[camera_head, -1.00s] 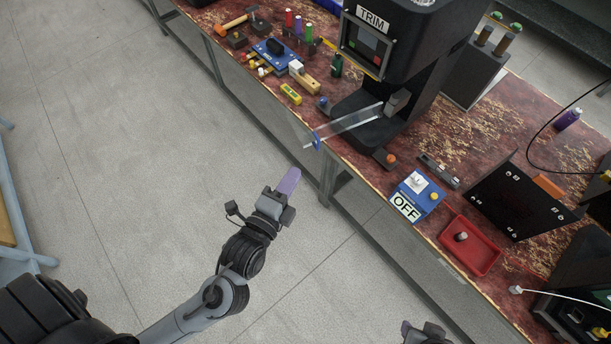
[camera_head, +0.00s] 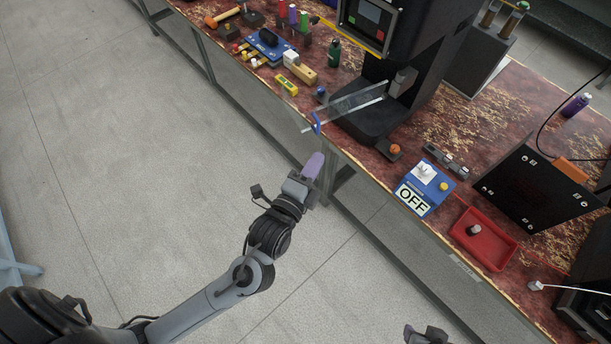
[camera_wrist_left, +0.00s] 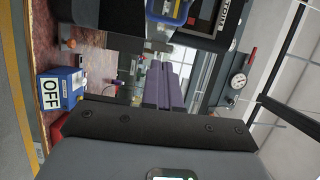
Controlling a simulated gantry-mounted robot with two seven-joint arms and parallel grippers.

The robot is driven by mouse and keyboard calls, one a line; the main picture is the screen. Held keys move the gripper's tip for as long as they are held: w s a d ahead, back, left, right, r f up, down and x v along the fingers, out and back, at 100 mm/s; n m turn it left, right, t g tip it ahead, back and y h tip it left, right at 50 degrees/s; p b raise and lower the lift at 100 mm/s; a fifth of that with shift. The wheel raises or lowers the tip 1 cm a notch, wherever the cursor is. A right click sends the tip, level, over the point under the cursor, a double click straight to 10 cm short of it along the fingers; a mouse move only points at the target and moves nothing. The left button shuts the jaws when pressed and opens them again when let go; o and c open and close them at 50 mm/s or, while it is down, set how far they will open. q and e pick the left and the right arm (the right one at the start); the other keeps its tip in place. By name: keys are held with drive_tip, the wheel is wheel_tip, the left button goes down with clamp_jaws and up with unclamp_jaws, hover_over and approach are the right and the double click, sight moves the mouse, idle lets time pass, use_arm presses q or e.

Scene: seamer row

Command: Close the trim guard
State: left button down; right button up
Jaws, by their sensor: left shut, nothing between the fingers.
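The trim guard (camera_head: 345,107) is a clear panel with a blue handle (camera_head: 316,124) at its free end. It sticks out from the dark trim machine (camera_head: 368,124) toward the bench's front edge, swung open. My left gripper (camera_head: 314,164) has purple fingers that are shut and empty. It is in front of the bench edge, just below the blue handle in the head view and apart from it. Its fingers also show in the left wrist view (camera_wrist_left: 165,85). My right gripper (camera_head: 427,334) shows only partly at the bottom edge, and its fingers are hard to make out.
A blue switch box (camera_head: 424,189) marked OFF and a red tray (camera_head: 483,238) stand right of the machine. An orange button (camera_head: 395,149) is near its base. A yellow level (camera_head: 286,85) and several tools lie to the left. The floor before the bench is clear.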

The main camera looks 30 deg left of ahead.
use_arm(q)
drive_tip(key=w+a, duration=0.2)
drive_tip(key=w, duration=0.4)
drive_tip(key=shift+a, duration=0.4)
drive_tip(key=shift+a+f, duration=0.1)
